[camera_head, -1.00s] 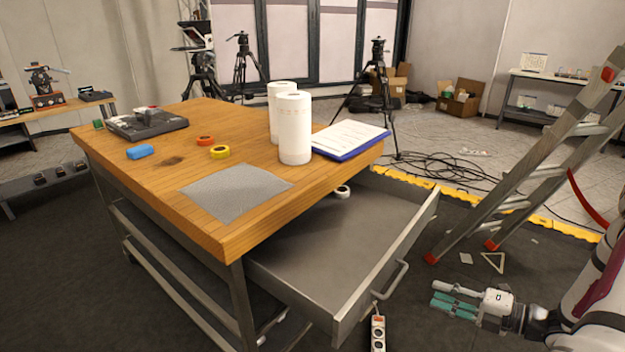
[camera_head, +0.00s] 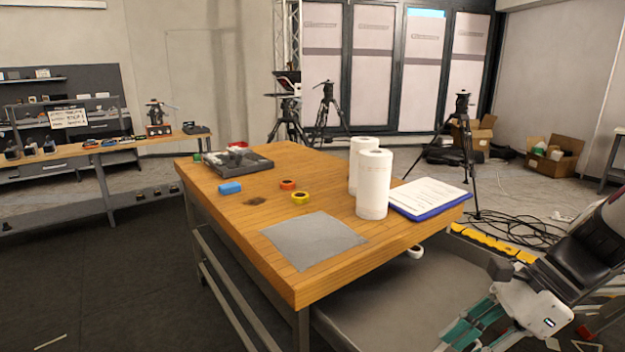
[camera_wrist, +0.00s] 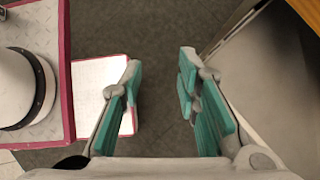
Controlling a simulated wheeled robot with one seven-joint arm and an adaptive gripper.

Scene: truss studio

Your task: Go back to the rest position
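My gripper (camera_head: 470,328) is at the lower right of the head view, in front of the open drawer (camera_head: 392,300) of the wooden workbench (camera_head: 222,208). In the wrist view my gripper (camera_wrist: 160,88) has its two teal fingers spread apart, with only dark floor between them. It holds nothing. The drawer's metal edge (camera_wrist: 232,28) shows at the right of the wrist view. A white roll (camera_head: 414,252) lies at the back of the drawer, partly hidden under the bench top.
On the bench are two paper rolls (camera_head: 373,185), a clipboard (camera_head: 430,198), a grey cloth (camera_head: 312,240), yellow tape (camera_head: 300,197), orange tape (camera_head: 287,184), a blue block (camera_head: 230,188) and a dark device (camera_head: 238,162). Cables (camera_head: 515,228) lie at right. Dark floor at left is mostly clear.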

